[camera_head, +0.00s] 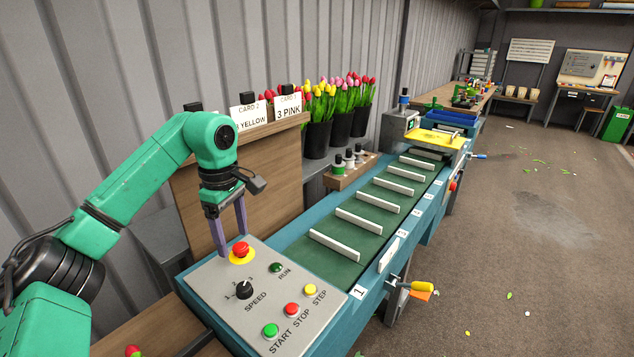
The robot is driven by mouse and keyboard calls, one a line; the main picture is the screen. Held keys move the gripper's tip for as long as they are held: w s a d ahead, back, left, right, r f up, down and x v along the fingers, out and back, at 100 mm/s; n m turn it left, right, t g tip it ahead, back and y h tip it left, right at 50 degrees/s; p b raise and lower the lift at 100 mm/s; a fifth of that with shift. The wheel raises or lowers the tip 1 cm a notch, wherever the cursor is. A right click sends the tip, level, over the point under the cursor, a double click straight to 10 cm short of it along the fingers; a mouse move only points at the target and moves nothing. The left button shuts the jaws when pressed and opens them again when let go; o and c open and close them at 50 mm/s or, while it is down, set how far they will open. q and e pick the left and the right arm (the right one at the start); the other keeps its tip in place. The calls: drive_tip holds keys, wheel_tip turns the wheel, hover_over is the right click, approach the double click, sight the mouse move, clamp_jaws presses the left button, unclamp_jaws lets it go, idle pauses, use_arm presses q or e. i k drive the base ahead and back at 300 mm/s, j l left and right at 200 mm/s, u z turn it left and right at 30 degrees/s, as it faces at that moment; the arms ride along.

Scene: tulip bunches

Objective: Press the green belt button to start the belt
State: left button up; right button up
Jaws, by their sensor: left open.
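The green START button (270,330) is at the lower left of the grey control panel (212,288), beside the red STOP button (291,309) and the yellow STEP button (310,290). A dark green RUN lamp (277,267) and a black SPEED knob (244,289) are higher on the panel. My left gripper (232,243) points down with its two fingers apart and empty. It is at the back of the panel, by the red mushroom button (241,250), away from START. I cannot tell whether it touches the panel. My right gripper is out of view.
The green belt (352,223) with white dividers runs away to the upper right. A wooden board (252,177) with order cards stands behind the panel. Black buckets of tulips (341,126) stand along the wall. An orange-yellow handle (421,286) sticks out at the belt's right side.

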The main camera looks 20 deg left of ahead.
sight(271, 330)
drive_tip(key=k+l, duration=1.2)
drive_tip(key=l, duration=0.15)
